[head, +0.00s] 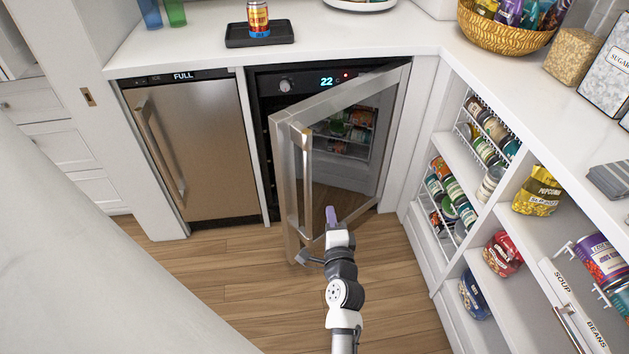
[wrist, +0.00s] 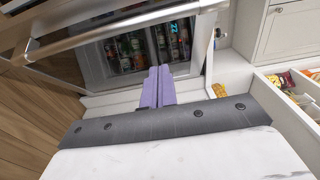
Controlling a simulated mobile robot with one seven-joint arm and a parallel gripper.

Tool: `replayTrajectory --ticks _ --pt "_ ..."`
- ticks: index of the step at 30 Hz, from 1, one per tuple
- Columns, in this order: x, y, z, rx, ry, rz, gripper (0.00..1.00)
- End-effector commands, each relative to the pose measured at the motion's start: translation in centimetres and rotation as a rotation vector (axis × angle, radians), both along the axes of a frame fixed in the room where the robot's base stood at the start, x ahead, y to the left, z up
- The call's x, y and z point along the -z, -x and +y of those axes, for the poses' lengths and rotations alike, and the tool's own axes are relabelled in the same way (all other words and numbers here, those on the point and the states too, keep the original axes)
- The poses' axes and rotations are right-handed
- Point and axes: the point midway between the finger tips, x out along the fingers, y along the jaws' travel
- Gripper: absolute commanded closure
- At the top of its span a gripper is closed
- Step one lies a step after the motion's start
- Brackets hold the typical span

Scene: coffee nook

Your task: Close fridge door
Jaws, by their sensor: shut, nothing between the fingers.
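The fridge door (head: 296,185) is a silver-framed glass door standing partly open, hinged on its right side and swung out over the floor. Its vertical bar handle (head: 307,185) is on the outer face near the free edge. The fridge (head: 262,95) has a black control strip showing 22. My gripper (head: 331,214), with purple fingers, is shut and empty, low in front of the door. In the wrist view my gripper (wrist: 158,72) points toward the door glass, with the door handle (wrist: 120,36) crossing above. I cannot tell whether the fingers touch the door.
A closed steel ice maker (head: 200,145) stands left of the fridge. Open shelves with cans and bags (head: 538,190) line the right side. The white counter (head: 390,35) runs above. Wood floor (head: 225,280) is clear in front.

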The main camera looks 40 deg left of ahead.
Motion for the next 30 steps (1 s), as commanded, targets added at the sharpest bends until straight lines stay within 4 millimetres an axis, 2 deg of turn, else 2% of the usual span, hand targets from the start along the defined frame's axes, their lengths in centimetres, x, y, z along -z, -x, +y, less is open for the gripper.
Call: replayTrajectory --ticks 5,18,24,30 --pt "-0.3 -1.4 1.2 -0.001 -0.004 0.001 1.00" --pt "-0.2 -7.7 6.8 -0.001 -0.001 0.000 1.00" --pt "-0.4 -7.6 9.6 -0.002 0.000 0.000 1.00" --pt "-0.1 -7.7 10.4 0.000 0.000 0.000 1.00"
